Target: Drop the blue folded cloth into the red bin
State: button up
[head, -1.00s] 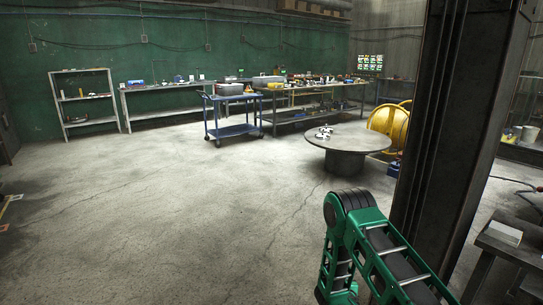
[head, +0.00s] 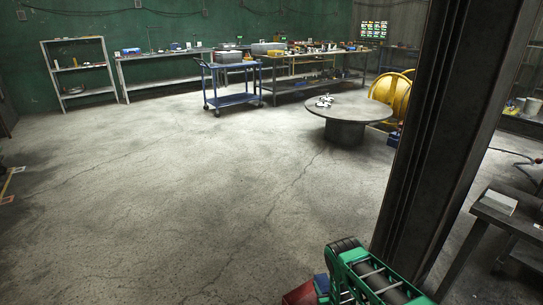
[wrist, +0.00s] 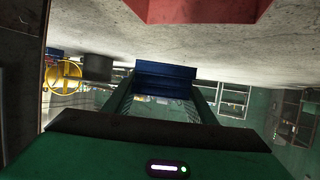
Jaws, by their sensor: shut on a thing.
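My gripper (wrist: 165,80) is shut on the blue folded cloth (wrist: 166,72) in the wrist view, holding it flat between the fingertips. Part of the red bin (wrist: 195,8) shows at the top edge of that turned-over view, apart from the cloth in the picture. In the head view, a corner of the red bin (head: 301,293) shows at the bottom edge. A small piece of the blue cloth (head: 321,283) shows beside it, next to my green arm. My arm hides the fingers there, and most of the bin is out of frame.
A dark pillar (head: 445,130) stands just right of my arm. A dark bench (head: 505,225) is at the right edge. A round table (head: 350,108) and a blue cart (head: 232,99) stand farther back. The concrete floor to the left is clear.

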jog(key=shift+f, duration=2.7)
jog(key=o, duration=1.1)
jog(key=v, duration=1)
jog(key=shift+s+d, duration=0.2)
jog(key=shift+s, duration=0.2)
jog(key=shift+w, duration=0.1)
